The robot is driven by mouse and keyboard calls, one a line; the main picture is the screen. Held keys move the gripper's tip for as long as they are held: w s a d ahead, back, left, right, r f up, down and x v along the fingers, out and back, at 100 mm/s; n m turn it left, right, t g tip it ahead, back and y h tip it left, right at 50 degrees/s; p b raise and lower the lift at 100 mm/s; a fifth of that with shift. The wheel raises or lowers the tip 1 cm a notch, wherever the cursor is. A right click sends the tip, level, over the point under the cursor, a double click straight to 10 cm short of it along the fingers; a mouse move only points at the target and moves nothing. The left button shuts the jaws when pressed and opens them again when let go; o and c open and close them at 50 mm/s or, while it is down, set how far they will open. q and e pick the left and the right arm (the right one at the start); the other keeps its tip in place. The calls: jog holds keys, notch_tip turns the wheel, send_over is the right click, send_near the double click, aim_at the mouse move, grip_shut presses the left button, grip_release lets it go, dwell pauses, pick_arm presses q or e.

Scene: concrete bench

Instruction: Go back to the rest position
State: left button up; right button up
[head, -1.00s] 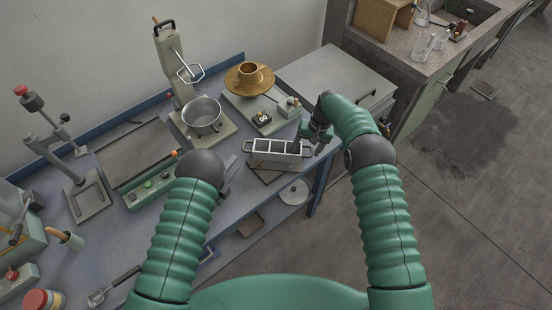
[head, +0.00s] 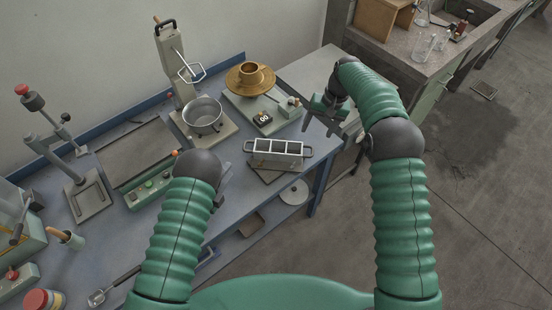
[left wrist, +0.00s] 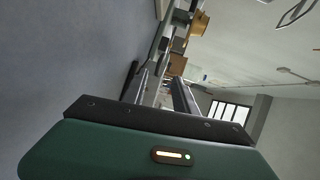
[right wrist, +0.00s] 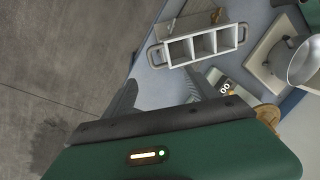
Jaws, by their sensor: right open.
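My right gripper (head: 325,116) is open and empty in the head view, above the right end of the bench. It is apart from the grey three-compartment mold (head: 262,156), which stands upright on a flat plate near the bench's front edge. In the right wrist view the mold (right wrist: 178,50) lies beyond the spread fingers (right wrist: 162,95), with nothing between them. My left gripper (head: 224,187) is mostly hidden behind my left arm in the head view. In the left wrist view its fingers (left wrist: 160,92) stand apart with nothing held between them.
A metal pot (head: 202,113), a scale (head: 262,122) with a brass piece (head: 249,77) and a lever press (head: 72,185) stand on the blue bench (head: 112,240). A side counter (head: 400,60) is at the upper right. The floor (head: 480,210) at right is clear.

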pick_arm(q)
jog(key=shift+a, duration=0.1)
pick_arm(e)
jog(key=shift+a, duration=0.15)
pick_arm(q)
jog(key=a+r+n+g+y, duration=0.4)
jog(key=a+r+n+y, duration=0.25)
jog(key=n, duration=0.65)
jog(key=s+r+n+g, duration=0.3)
jog(key=s+n, duration=0.1)
jog(key=s, duration=0.6)
jog(key=s+d+r+n+g, duration=0.1)
jog(key=s+r+n+g, duration=0.3)
jog(key=s, duration=0.6)
jog(key=shift+d+r+n+g, duration=0.2)
jog(key=shift+n+g, duration=0.1)
jog(key=shift+n, duration=0.5)
pick_arm(e)
jog(key=s+d+r+n+t+h, duration=0.1)
jog(key=s+d+r, duration=0.1)
jog(key=s, duration=1.3)
jog(key=s+d+r+t+h, duration=0.1)
jog(key=s+r, duration=0.1)
jog(key=s, duration=1.3)
jog(key=shift+s+d+n, duration=0.25)
jog(key=shift+d+n, duration=0.1)
jog(key=shift+n, duration=0.05)
